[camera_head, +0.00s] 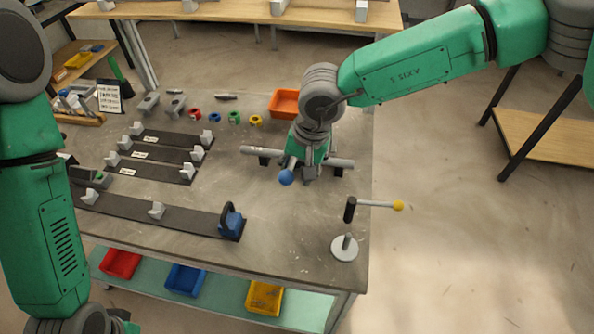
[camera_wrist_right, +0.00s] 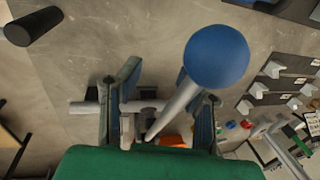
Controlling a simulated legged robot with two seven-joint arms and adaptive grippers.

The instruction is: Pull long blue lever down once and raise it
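The long blue lever ends in a blue ball (camera_head: 286,177), just left of my right gripper (camera_head: 308,172) in the head view. In the right wrist view the ball (camera_wrist_right: 216,57) is large and close, and its grey shaft (camera_wrist_right: 178,103) runs down between the two fingers of my right gripper (camera_wrist_right: 162,98). The fingers stand apart, with a gap beside the shaft. A grey horizontal bar (camera_head: 258,151) lies behind and below the gripper; the lever's base is hidden by the gripper. My left arm shows at the left, but its fingers are not visible.
An orange bin (camera_head: 284,103) sits behind my right gripper.

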